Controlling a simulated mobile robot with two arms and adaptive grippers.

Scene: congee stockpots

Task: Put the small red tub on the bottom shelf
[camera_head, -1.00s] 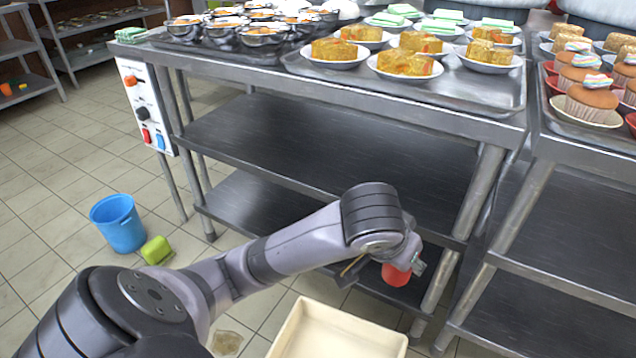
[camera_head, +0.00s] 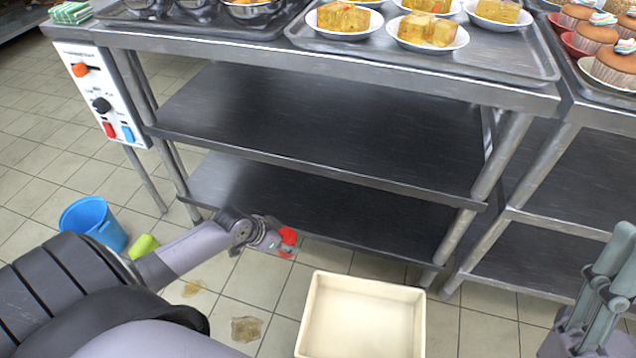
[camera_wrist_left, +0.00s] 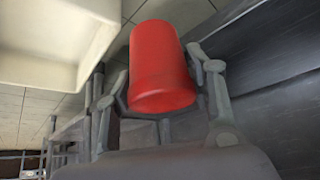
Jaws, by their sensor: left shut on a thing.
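The small red tub (camera_head: 289,236) is in my left gripper (camera_head: 279,241), near the front edge of the bottom shelf (camera_head: 340,212) in the head view. In the left wrist view the tub (camera_wrist_left: 161,65) sits between the two fingers of my left gripper (camera_wrist_left: 163,92), which is shut on it. The bottom shelf is a dark metal board, bare where it shows. I cannot tell how high the tub is relative to the shelf. My right gripper (camera_head: 597,300) is at the lower right edge, partly cut off; its jaw state is unclear.
A middle shelf (camera_head: 330,130) lies above, under a tabletop with plates of cake. A cream bin (camera_head: 360,318) stands on the floor in front. A blue bucket (camera_head: 92,222) and a green object (camera_head: 143,246) are at left. Metal legs (camera_head: 478,195) bound the shelf.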

